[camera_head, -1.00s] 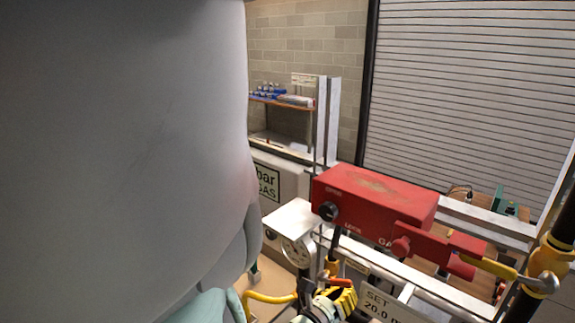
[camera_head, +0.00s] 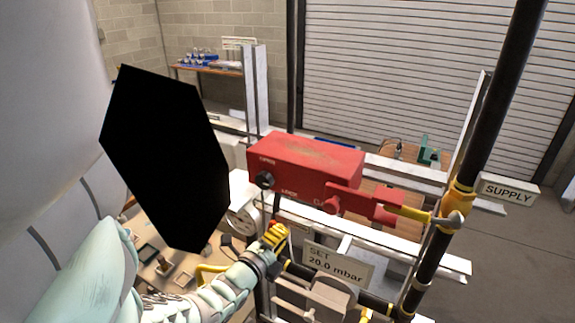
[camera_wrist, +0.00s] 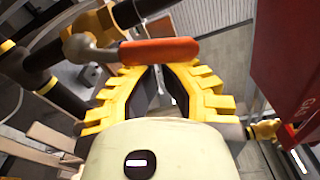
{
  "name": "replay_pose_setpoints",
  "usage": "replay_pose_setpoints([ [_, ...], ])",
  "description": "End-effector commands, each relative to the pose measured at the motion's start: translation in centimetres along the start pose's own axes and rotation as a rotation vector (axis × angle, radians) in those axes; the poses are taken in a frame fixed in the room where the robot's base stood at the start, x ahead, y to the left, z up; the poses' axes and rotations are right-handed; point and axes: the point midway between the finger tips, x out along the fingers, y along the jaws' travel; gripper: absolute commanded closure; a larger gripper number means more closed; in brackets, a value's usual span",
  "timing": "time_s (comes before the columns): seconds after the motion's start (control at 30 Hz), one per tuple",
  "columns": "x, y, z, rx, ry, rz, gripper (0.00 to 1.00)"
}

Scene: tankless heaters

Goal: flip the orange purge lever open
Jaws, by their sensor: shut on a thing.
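The orange purge lever (camera_wrist: 160,51) lies across the tips of my gripper (camera_wrist: 160,70) in the wrist view. Its grey pivot end is at the left, on a yellow fitting (camera_wrist: 84,27) of a black pipe. My gripper's yellow ribbed fingers are shut on the lever. The exact contact at the fingertips is hard to see. In the head view, my gripper (camera_head: 276,236) is at the pipework below the red box, and only a small bit of orange (camera_head: 273,225) shows there.
A "SET 20.0 mbar" sign (camera_head: 338,264), a gauge (camera_head: 243,216) and a black vertical pipe (camera_head: 490,120) are near. A shelf (camera_head: 207,70) stands far behind.

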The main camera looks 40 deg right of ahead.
Motion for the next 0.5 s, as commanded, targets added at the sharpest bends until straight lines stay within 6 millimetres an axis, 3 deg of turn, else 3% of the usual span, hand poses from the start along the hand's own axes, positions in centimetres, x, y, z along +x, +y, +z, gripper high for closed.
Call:
replay_pose_setpoints([
  [0.2, -0.3, -0.1, 1.2, -0.124, -0.006, -0.004, 1.0],
  [0.5, -0.3, -0.4, 1.9, -0.137, -0.005, -0.006, 1.0],
])
